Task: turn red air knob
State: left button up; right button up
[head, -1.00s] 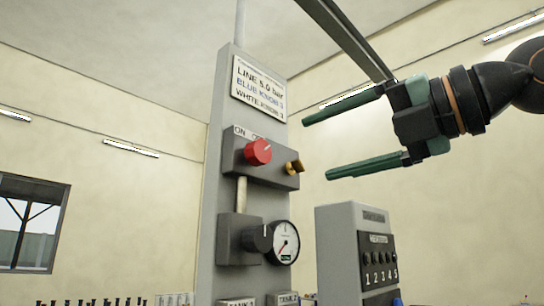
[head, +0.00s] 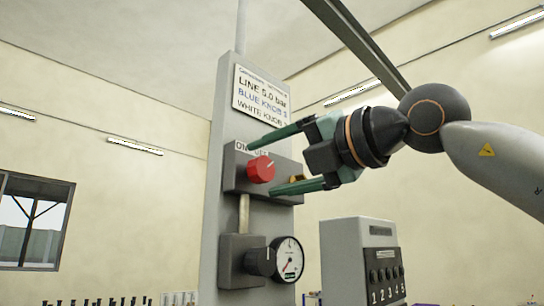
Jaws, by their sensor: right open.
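The red air knob (head: 261,169) sits on a dark grey box (head: 234,172) on the tall grey column, with a partly hidden ON/OFF label above it. A white pointer mark on the knob points up and right. My right gripper (head: 262,168) is open, with one green finger above the knob and the other below and right of it. The fingertips look close to the knob; I cannot tell whether they touch it. My left gripper is not in view.
A sign (head: 260,95) is above the box, and a brass fitting (head: 296,178) is partly hidden behind the lower finger. A black knob (head: 260,262) and a gauge (head: 288,259) are below. A grey cabinet (head: 343,262) with numbered knobs stands at right.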

jog(key=shift+w+a, duration=0.2)
grip_shut()
dwell(0.6)
